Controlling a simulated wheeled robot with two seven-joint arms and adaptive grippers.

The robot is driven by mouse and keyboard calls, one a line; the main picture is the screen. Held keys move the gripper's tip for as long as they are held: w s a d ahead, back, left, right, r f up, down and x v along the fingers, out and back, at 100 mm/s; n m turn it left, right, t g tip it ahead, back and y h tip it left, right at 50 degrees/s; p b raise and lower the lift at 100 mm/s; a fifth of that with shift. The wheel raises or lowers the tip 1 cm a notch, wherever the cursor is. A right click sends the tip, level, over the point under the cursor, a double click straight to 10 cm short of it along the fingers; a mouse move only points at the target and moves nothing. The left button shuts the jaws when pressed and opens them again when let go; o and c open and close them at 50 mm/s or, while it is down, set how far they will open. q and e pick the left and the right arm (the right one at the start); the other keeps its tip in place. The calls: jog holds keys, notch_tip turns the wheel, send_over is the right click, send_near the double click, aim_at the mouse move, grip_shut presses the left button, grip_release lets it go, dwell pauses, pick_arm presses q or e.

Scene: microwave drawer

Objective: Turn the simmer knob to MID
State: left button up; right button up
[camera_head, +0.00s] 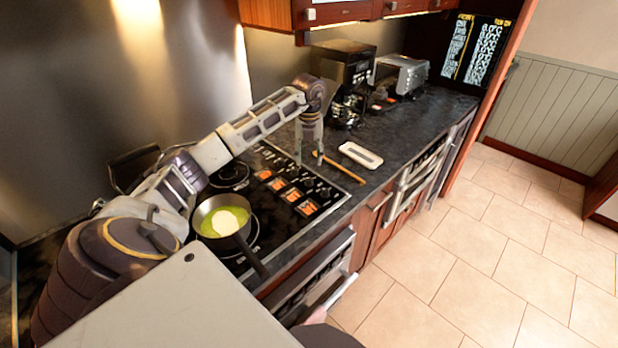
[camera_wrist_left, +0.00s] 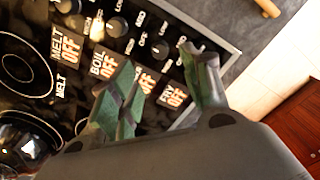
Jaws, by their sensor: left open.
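The cooktop's control panel shows in the wrist view with lit labels reading MELT OFF, BOIL OFF (camera_wrist_left: 103,63) and FRY OFF (camera_wrist_left: 172,95). A label between BOIL and FRY reads OFF and is partly covered by my gripper. The dark round knob (camera_wrist_left: 160,48) in line with that label appears to be the simmer knob. My left gripper (camera_wrist_left: 155,66) is open and empty, its green-padded fingers on either side of this knob's place in view. In the head view my left gripper (camera_head: 309,160) points down over the panel's far end. Contact with the knob cannot be told.
A pan (camera_head: 223,222) with green and pale contents sits on the cooktop, its handle toward the front edge. A wooden spoon (camera_head: 340,169) and a white dish (camera_head: 361,155) lie beside the panel. A coffee maker (camera_head: 345,75) and toaster oven (camera_head: 402,73) stand farther back.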

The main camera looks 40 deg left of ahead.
aim_at(309, 179)
pick_arm(q)
jog(key=shift+f+p, duration=0.6)
jog(key=shift+f, duration=4.25)
jog(key=shift+c, duration=0.3)
jog(key=c, duration=1)
